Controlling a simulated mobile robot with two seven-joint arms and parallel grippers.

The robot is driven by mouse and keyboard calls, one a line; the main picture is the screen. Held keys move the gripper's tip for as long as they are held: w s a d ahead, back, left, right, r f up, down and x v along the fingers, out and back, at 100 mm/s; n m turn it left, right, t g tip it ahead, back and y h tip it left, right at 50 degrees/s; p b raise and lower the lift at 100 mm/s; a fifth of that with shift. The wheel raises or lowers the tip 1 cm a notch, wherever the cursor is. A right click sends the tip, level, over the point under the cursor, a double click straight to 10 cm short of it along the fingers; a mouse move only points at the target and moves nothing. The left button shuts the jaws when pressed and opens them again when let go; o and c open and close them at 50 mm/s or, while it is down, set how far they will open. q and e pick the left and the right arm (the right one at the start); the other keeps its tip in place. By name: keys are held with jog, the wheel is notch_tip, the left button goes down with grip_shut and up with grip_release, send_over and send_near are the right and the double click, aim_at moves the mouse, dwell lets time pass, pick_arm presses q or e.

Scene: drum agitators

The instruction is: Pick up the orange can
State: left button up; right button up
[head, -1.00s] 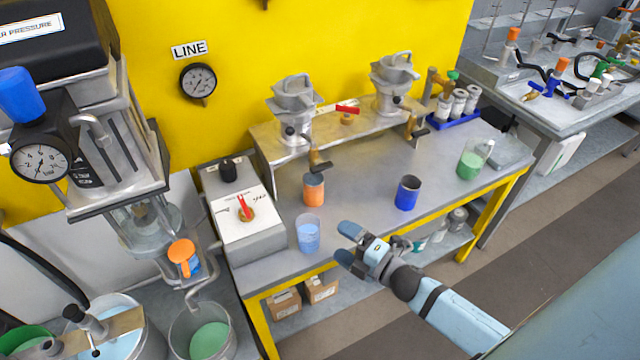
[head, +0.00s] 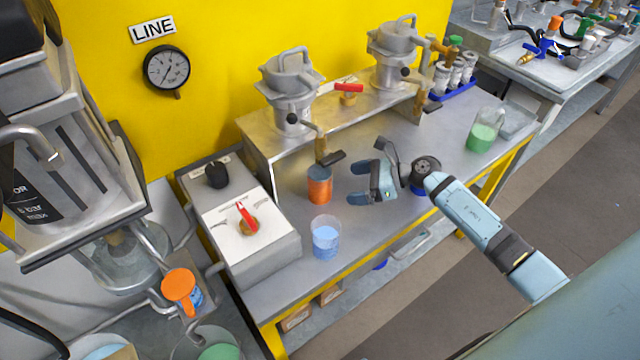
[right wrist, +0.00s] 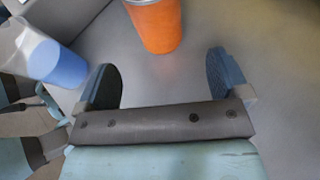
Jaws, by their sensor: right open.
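The orange can (head: 319,187) stands upright on the grey workbench, below the left spout of the metal stand. It has a grey rim and an orange body. In the right wrist view the orange can (right wrist: 156,24) is at the top, beyond and between the fingertips. My right gripper (head: 354,183) is open and empty, just right of the can, with its fingers pointing at it. In the right wrist view my right gripper (right wrist: 164,78) shows both blue fingers spread apart, not touching the can. My left gripper is not in view.
A clear beaker of blue liquid (head: 325,237) stands in front of the can. The spout (head: 326,150) hangs close above the can. A beaker of green liquid (head: 484,132) stands far right.

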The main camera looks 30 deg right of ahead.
aim_at(323, 185)
jog(key=x, duration=0.3)
jog(key=shift+w+a, duration=0.25)
jog(key=shift+w, duration=0.05)
jog(key=shift+r+p+x, duration=0.15)
jog(key=shift+p+x, duration=0.15)
jog(key=shift+x, duration=1.05)
jog(key=shift+r+p+x, duration=0.2)
jog(key=shift+p+x, duration=0.05)
jog(key=shift+x, duration=1.1)
jog(key=shift+a, duration=0.15)
jog(key=shift+c, duration=0.4)
jog(key=c, duration=1)
jog(key=shift+c, duration=0.2)
jog(key=shift+r, duration=0.1)
